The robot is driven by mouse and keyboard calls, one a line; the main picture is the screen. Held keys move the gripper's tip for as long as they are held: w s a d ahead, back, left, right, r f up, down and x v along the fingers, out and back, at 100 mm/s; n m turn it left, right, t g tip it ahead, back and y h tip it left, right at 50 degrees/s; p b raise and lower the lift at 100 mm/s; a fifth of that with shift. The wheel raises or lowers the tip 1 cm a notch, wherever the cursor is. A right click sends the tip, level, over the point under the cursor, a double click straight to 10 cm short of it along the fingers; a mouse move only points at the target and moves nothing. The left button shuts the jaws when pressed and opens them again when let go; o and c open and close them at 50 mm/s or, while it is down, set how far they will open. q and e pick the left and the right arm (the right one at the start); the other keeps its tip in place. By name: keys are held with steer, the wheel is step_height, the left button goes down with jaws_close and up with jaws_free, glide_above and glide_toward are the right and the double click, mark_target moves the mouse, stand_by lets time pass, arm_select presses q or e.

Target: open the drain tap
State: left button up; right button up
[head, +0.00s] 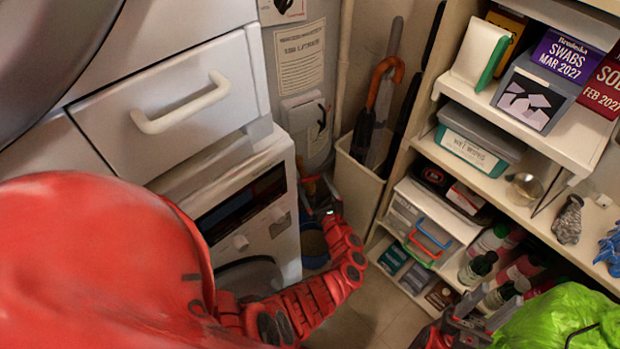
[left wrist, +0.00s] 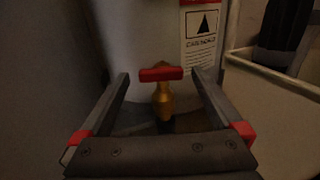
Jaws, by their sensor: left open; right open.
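The drain tap (left wrist: 162,98) has a brass body and a red bar handle (left wrist: 161,74) lying crosswise in the left wrist view. My left gripper (left wrist: 159,76) is open, with one finger on each side of the tap in that view. A gap shows between the handle and each finger; the tap is not gripped. In the head view my left gripper (head: 318,188) is low in the gap right of the white washing machine, and I cannot make out the tap clearly there. My right gripper (head: 503,302) is open at the lower right, beside a bright green bag (head: 570,318).
The washing machine (head: 262,225) stands close on the left. A pale bin (head: 357,190) with umbrellas is just right of the left gripper. A blue bucket (head: 313,240) sits below it. Shelves (head: 570,140) with boxes and bottles fill the right. A little floor (head: 375,305) is clear.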

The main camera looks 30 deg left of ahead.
mark_target(312, 180)
arm_select(q)
steer(key=x, duration=0.4)
steer(key=shift+b, duration=0.4)
steer(key=c, duration=1.2)
steer(key=shift+w+d+f+n+g+y+b, duration=0.1)
steer(key=shift+w+f+n+g+y+b, duration=0.1)
steer(key=shift+n+g+y+b, duration=0.6)
steer(key=shift+c, duration=0.2)
steer(key=n+g+b, duration=0.2)
steer(key=g+b, duration=0.1)
steer(key=b, duration=0.2)
steer(key=n+g+y+b, duration=0.1)
steer(key=g+b, duration=0.2)
steer(key=b, duration=0.2)
steer(key=n+g+y+b, duration=0.1)
steer(key=n+g+b, duration=0.1)
steer(key=b, duration=0.3)
steer(key=shift+s+f+n+g+b, duration=0.2)
steer(key=shift+n+g+b, duration=0.1)
steer(key=shift+g, duration=0.1)
steer(key=shift+r+g+b, duration=0.3)
steer(key=shift+r+b, duration=0.05)
steer(key=shift+b, duration=0.25)
